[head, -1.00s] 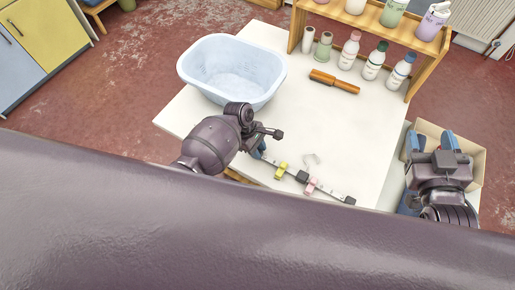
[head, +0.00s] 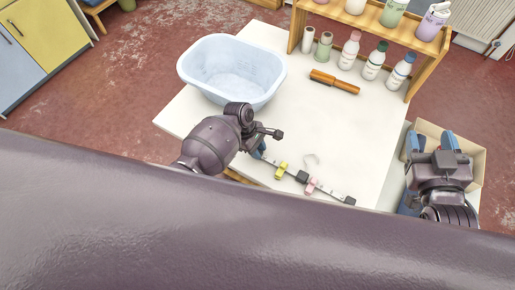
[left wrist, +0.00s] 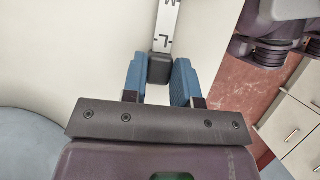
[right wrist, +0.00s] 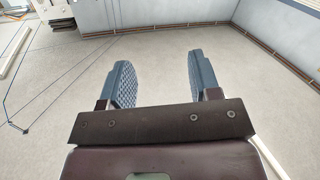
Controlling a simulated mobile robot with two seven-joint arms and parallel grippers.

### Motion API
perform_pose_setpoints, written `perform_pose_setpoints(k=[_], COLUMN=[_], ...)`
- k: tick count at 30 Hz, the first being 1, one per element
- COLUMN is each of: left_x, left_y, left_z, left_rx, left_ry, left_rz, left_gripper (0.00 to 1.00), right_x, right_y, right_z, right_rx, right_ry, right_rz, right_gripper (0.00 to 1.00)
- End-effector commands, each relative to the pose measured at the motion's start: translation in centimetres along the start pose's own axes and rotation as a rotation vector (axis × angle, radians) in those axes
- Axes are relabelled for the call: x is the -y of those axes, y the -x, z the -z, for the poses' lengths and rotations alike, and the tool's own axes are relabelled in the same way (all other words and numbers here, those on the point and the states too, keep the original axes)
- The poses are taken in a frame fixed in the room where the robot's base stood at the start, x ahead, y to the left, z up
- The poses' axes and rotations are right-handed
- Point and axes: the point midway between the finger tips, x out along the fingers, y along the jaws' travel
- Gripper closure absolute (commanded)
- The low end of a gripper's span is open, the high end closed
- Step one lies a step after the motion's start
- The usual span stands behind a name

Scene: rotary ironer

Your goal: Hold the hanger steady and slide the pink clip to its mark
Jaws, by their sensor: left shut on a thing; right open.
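My left gripper (head: 261,148) is shut on the hanger's left end. The left wrist view shows its dark end block (left wrist: 160,68) between my blue fingers, beside a scale marked L and M (left wrist: 165,30). My right gripper (head: 432,143) is open and empty, off to the right, over a box. The pink clip's mark cannot be made out.
A pale blue tub (head: 190,75) stands on the white table (head: 300,115) at the left. An orange-handled brush (head: 334,82) and several bottles (head: 372,62) lie or stand in front of a wooden shelf (head: 420,75). A cardboard box (head: 470,160) is at the right.

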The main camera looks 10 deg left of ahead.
Motion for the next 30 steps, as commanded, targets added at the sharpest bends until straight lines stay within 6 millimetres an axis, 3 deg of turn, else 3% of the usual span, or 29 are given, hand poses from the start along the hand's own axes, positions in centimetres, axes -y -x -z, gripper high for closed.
perform_pose_setpoints(k=[4,11,17,22,25,30], left_x=[0.0,0.0,0.0,0.0,0.0,0.0], left_y=[0.0,0.0,0.0,0.0,0.0,0.0], left_z=[0.0,0.0,0.0,0.0,0.0,0.0], left_rx=[0.0,0.0,0.0,0.0,0.0,0.0], left_ry=[0.0,0.0,0.0,0.0,0.0,0.0], left_rz=[0.0,0.0,0.0,0.0,0.0,0.0], left_gripper=[1.0,1.0,1.0,1.0,1.0,1.0], right_x=[0.0,0.0,0.7,3.6,6.4,10.7], right_y=[0.0,-0.2,-2.5,-6.9,-9.7,-12.4], right_z=[0.0,0.3,3.4,4.5,3.3,0.4], right_rx=[0.0,-0.008,-0.088,-0.086,0.022,0.245], right_ry=[0.0,0.0,-0.027,-0.088,-0.147,-0.239], right_rz=[0.0,0.0,0.0,0.035,0.081,0.148], right_gripper=[0.53,0.53,0.53,0.53,0.53,0.53])
